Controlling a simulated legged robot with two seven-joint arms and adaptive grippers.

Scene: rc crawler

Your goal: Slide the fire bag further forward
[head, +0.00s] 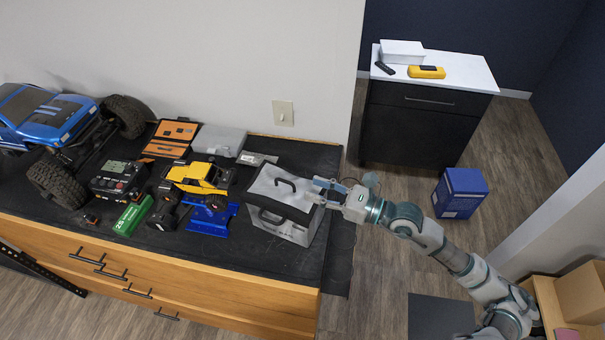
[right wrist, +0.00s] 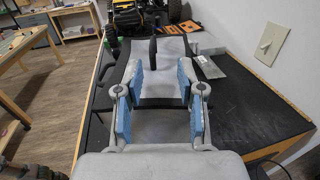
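The fire bag (head: 283,203) is a boxy grey and black bag with dark handles. It stands upright near the right end of the black-topped bench. My right gripper (head: 318,190) is at the bag's right side. In the right wrist view, the right gripper (right wrist: 155,90) has its blue-padded fingers spread apart. The grey bag (right wrist: 173,52) with its black handle lies ahead of and between the fingers. I cannot tell whether the fingertips touch it. My left gripper is not in view.
A yellow model (head: 198,177), a blue stand (head: 212,217), a green box (head: 132,214) and a blue crawler truck (head: 45,115) fill the bench left of the bag. A grey case (head: 220,141) lies behind. The bench front strip (head: 190,250) is clear. A wall (head: 180,50) stands behind.

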